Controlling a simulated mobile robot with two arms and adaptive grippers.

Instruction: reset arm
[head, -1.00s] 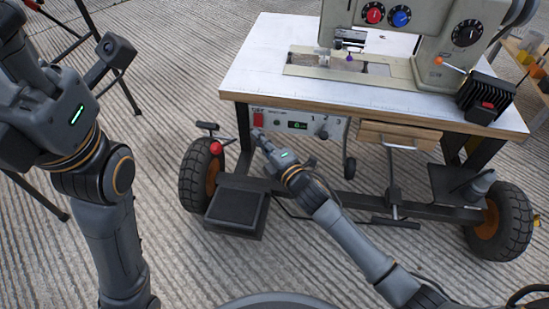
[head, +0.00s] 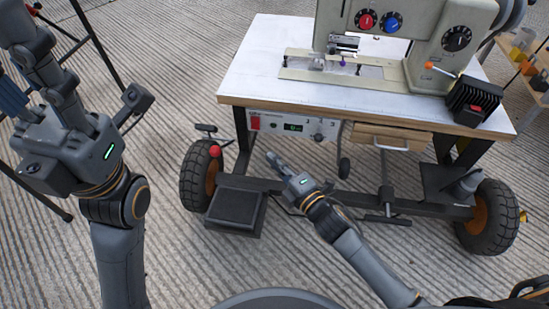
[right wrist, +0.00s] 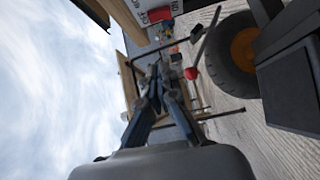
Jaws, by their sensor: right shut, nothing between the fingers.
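My right gripper (head: 273,158) is shut and empty in front of the sewing machine table (head: 360,113), below its control panel (head: 293,126). A gap of floor shows between the fingertips and the panel. In the right wrist view the closed fingers (right wrist: 160,82) meet at their tips with nothing between them. My left gripper (head: 45,70) is raised at the left of the head view, pointing up and partly cut off by the frame edge. Its finger opening cannot be made out.
The table carries a sewing machine (head: 440,45) and stands on wheels (head: 488,215). A black pedal (head: 236,207) lies low near the left wheel. A red-knobbed lever (head: 214,150) sticks out there. A shelf (head: 530,65) stands at the far right.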

